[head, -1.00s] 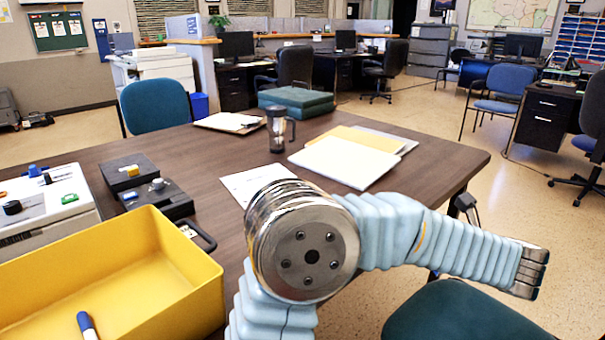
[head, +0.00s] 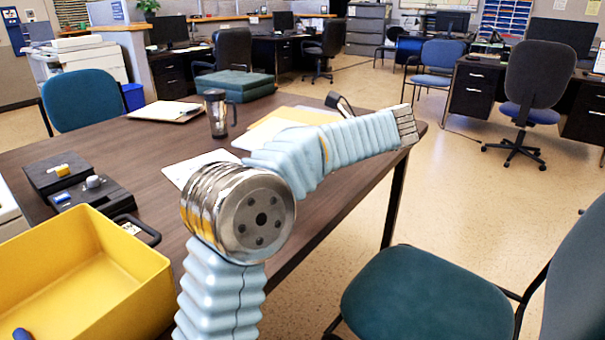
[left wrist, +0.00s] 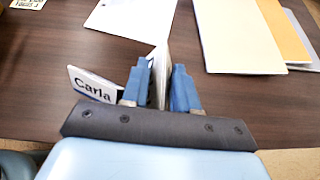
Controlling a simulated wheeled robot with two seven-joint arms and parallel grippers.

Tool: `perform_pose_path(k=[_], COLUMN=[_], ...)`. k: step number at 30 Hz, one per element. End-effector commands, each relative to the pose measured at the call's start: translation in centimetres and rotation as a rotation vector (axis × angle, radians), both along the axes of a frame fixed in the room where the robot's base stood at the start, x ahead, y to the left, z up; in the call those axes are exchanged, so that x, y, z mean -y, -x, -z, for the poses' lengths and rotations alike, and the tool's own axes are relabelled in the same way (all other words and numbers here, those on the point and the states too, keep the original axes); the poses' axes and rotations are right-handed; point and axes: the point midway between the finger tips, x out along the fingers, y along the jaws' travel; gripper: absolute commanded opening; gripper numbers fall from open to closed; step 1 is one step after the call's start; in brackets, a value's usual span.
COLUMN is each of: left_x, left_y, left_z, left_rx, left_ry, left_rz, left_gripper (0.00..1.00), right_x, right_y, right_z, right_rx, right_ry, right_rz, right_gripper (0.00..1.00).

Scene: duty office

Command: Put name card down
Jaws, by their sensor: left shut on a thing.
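The white name card (left wrist: 92,84), with "Carla" on it in dark letters, shows in the left wrist view. My left gripper (left wrist: 162,82) is shut on it. One part of the card stands between the two blue fingers, and the lettered part sticks out to the left of them. Brown table (left wrist: 45,50) shows behind and below the card; whether the card touches it I cannot tell. In the head view one of my arms covers the middle of the table (head: 140,150), and the card and left gripper fingers are not visible. My right gripper is in neither view.
A white sheet (head: 190,165) and folders (head: 262,132) lie beyond my arm. A tumbler (head: 216,113), clipboard (head: 166,111) and green box (head: 222,86) stand farther back. A yellow bin (head: 85,275) and black devices (head: 88,192) are left. A green chair (head: 425,295) is right.

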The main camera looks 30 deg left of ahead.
Motion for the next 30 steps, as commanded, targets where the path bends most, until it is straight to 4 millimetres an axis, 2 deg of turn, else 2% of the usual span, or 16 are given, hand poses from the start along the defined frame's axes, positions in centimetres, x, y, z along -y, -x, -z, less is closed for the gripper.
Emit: perform_pose_path(k=[3, 6, 14, 21, 26, 27, 30], left_x=[-1.6, -2.5, -3.5, -3.7, -3.6, -3.6, -3.6], left_y=[-1.7, -2.7, -3.8, -4.1, -4.1, -4.1, -4.1], left_z=[2.6, 4.1, 5.9, 9.2, 9.2, 9.2, 9.2], left_rx=[-0.004, -0.002, -0.001, -0.001, 0.0, 0.0, 0.0], left_ry=[-0.001, 0.0, -0.001, -0.001, 0.0, 0.0, 0.0], left_rz=[-0.003, 0.0, 0.0, 0.002, 0.001, 0.001, 0.001], left_gripper=[0.01, 0.01, 0.0, 0.0, 0.0, 0.32, 0.47], right_x=[0.0, 0.0, 0.0, 0.0, 0.0, 0.0, 0.0], right_y=[0.0, 0.0, 0.0, 0.0, 0.0, 0.0, 0.0], right_z=[0.2, 0.2, 0.2, 0.7, 0.6, 0.6, 0.6], right_rx=[0.0, 0.0, 0.0, 0.0, 0.0, 0.0, 0.0], right_ry=[0.0, 0.0, 0.0, 0.001, 0.001, 0.001, 0.001], right_rz=[0.0, 0.0, 0.0, 0.001, 0.001, 0.001, 0.001], right_gripper=[0.26, 0.26, 0.26, 0.26, 0.26, 0.26, 0.26])
